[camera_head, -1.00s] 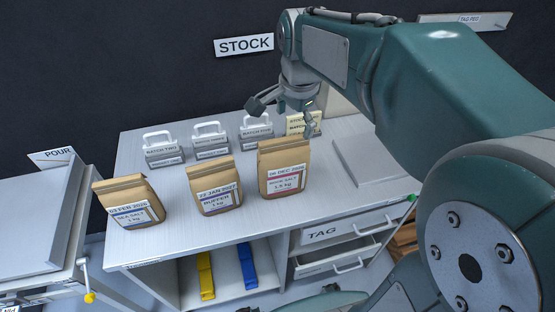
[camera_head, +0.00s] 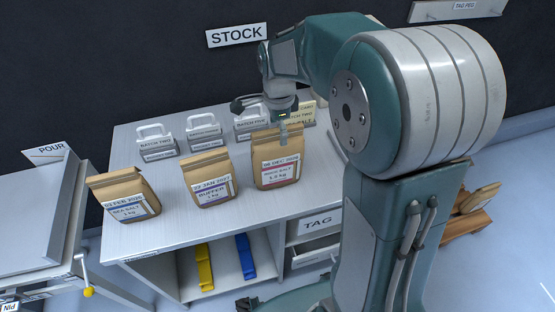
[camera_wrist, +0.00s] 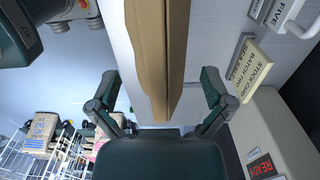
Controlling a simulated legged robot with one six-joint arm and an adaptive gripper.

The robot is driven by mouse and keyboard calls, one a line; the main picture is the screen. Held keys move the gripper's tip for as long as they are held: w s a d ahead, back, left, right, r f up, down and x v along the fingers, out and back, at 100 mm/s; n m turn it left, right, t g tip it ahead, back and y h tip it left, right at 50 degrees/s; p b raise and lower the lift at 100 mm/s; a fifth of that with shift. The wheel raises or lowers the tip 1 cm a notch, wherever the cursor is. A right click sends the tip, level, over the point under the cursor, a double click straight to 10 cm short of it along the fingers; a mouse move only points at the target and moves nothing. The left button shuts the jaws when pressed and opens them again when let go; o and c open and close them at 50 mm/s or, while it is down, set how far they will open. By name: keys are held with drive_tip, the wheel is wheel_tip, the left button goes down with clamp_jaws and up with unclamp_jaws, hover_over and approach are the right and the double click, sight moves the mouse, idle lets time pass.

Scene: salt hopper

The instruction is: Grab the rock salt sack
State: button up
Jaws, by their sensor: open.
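The rock salt sack (camera_head: 277,172) is a brown paper bag with a folded top and a red-edged label, standing upright on the bench at the right of a row of three sacks. My gripper (camera_head: 262,119) is open just above and behind its top. In the wrist view, the sack (camera_wrist: 158,45) runs between the two spread fingers of my gripper (camera_wrist: 158,90), with a gap on each side. I cannot tell whether either finger touches it. The buffer sack (camera_head: 210,183) and the sea salt sack (camera_head: 124,202) stand to its left.
Several grey handled batch blocks (camera_head: 205,133) stand behind the sacks. A cream stock card (camera_wrist: 250,68) stands near my gripper. Under the bench are a yellow piece (camera_head: 204,268), a blue piece (camera_head: 246,257) and the TAG drawer (camera_head: 316,224). A POUR station (camera_head: 45,220) is at the left.

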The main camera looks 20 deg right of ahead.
sight(278, 158)
drive_tip(key=shift+a+f, duration=0.1)
drive_tip(key=shift+f, duration=1.3)
drive_tip(key=c, duration=1.3)
drive_tip(key=shift+r, duration=0.1)
